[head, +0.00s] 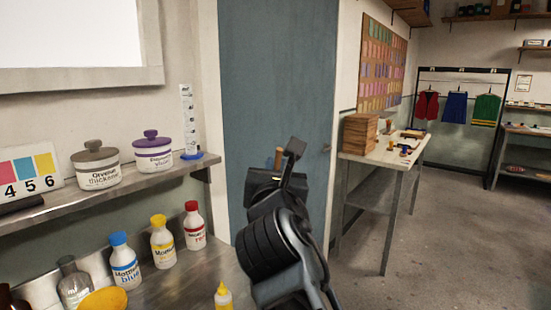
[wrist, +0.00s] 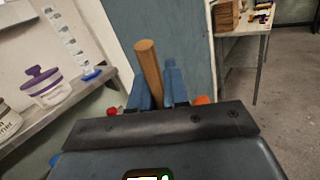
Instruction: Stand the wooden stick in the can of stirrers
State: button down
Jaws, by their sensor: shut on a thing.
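The wooden stick (wrist: 150,72) is a plain brown rod that stands up between the fingers of my gripper (wrist: 158,90) in the wrist view, leaning slightly left. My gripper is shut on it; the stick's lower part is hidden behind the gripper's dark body. In the head view only the stick's short top end (head: 278,158) shows above my gripper (head: 282,172), in front of the blue-grey door. I cannot make out a can of stirrers in either view.
A shelf (head: 130,190) on the left holds a grey-lidded jar (head: 96,168), a purple-lidded jar (head: 153,155) and a measuring cylinder (head: 187,120). Below stand blue (head: 124,262), yellow (head: 163,243) and red-capped (head: 194,226) bottles. A workbench (head: 375,155) stands right; the floor there is clear.

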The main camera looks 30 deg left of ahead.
notch_tip(320, 180, down, 3)
jog(key=shift+s+d+r+b, duration=0.1)
jog(key=shift+b, duration=1)
notch_tip(320, 180, down, 9)
jog(key=w+a+b, duration=0.1)
jog(key=a+b, duration=0.1)
jog(key=b, duration=0.3)
jog(key=shift+w+a+r, duration=0.15)
jog(key=shift+w+r, duration=0.05)
jog(key=shift+w, duration=0.1)
jog(key=c, duration=1)
grip_release()
jog(key=shift+c, duration=0.2)
jog(key=v, duration=0.7)
jog(key=shift+s+d+b, duration=0.25)
jog(key=shift+s+b, duration=0.1)
jog(key=shift+f, duration=0.15)
